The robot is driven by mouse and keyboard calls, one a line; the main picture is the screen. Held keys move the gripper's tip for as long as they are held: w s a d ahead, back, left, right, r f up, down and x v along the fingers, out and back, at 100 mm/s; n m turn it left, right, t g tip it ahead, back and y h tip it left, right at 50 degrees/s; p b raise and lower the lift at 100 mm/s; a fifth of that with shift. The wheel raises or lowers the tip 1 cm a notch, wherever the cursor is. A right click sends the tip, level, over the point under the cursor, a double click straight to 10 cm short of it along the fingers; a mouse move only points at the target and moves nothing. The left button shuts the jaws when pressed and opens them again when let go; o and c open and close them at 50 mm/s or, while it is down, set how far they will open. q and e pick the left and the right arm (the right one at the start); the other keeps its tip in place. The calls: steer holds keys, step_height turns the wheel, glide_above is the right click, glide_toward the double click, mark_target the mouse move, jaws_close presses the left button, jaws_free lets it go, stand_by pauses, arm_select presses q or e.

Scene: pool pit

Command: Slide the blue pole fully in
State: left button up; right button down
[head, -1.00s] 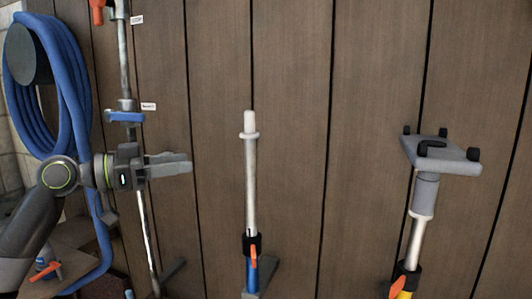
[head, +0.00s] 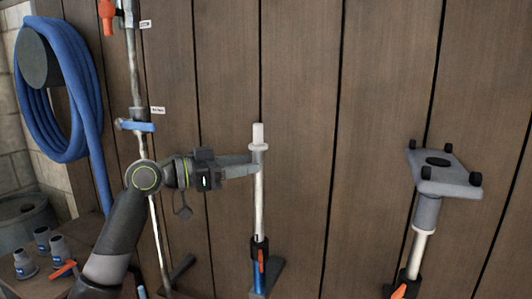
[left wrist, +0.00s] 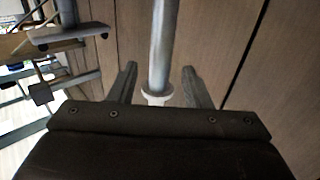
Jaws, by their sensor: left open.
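The blue pole stands upright against the wood-panelled wall. Its silver inner tube (head: 259,205) rises out of a black clamp with an orange lever (head: 261,255), with the blue outer tube (head: 259,281) below. A white tip with a collar (head: 258,137) tops it. My left gripper (head: 254,169) is level, just below the collar, with its fingers at the tube. In the left wrist view the silver tube (left wrist: 164,45) and collar lie between the two open fingers (left wrist: 160,82), with a gap on each side. My right gripper is out of view.
Right of it stands another pole with a grey head plate (head: 446,181). To the left are a metal pipe with a blue handle (head: 136,126) and a coiled blue hose (head: 60,95). Grey fittings (head: 42,240) stand lower left.

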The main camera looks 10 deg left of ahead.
mark_target(260, 160)
arm_select(q)
steer(key=p+x, duration=0.1)
steer(key=x, duration=0.3)
steer(key=shift+r+p, duration=0.15)
steer(key=shift+p, duration=0.15)
steer(key=shift+f+x, duration=0.2)
steer(key=shift+x, duration=0.65)
jaws_close()
